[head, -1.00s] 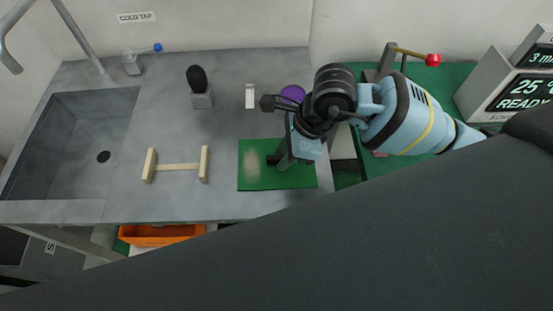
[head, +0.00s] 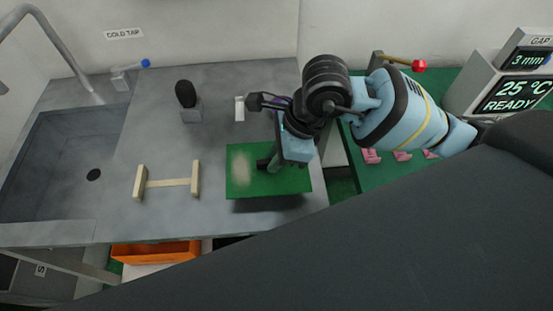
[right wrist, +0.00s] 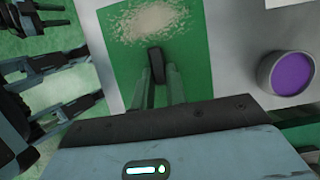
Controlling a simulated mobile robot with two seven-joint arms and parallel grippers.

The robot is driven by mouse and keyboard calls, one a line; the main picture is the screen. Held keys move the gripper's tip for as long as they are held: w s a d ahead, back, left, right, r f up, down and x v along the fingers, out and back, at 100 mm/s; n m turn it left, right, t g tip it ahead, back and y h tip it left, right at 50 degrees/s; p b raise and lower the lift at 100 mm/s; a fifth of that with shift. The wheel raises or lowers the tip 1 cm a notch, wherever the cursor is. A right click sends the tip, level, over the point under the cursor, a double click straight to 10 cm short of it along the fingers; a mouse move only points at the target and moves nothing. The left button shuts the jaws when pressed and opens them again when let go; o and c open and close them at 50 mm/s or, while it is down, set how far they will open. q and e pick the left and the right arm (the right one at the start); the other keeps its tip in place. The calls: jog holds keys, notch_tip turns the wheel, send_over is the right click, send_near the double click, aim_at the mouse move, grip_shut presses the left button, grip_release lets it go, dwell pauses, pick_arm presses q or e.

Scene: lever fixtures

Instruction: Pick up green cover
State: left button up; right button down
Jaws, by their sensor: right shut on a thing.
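The green cover (head: 240,185) is a flat green plate with a pale speckled patch and a dark handle (head: 263,164). It is held a little above the grey counter, with a shadow under its front edge. My right gripper (head: 270,162) is shut on the handle. In the right wrist view, the fingers (right wrist: 158,78) close around the dark handle, and the green cover (right wrist: 120,60) lies beyond them with its patch at the top. My arm hides the cover's right back part in the head view. My left gripper does not show in the head view.
A wooden H-shaped piece (head: 167,183) lies left of the cover. A black knob on a grey block (head: 190,105) and a white piece (head: 239,108) stand behind. A purple-topped round container (right wrist: 291,73) sits beside the cover. The sink (head: 80,150) is at left, pink pieces (head: 402,156) at right.

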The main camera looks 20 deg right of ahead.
jog(key=s+a+r, duration=0.1)
jog(key=s+a, duration=0.7)
jog(key=s, duration=0.4)
jog(key=shift+s+a, duration=0.3)
jog(key=shift+a, duration=0.1)
jog(key=shift+r, duration=0.1)
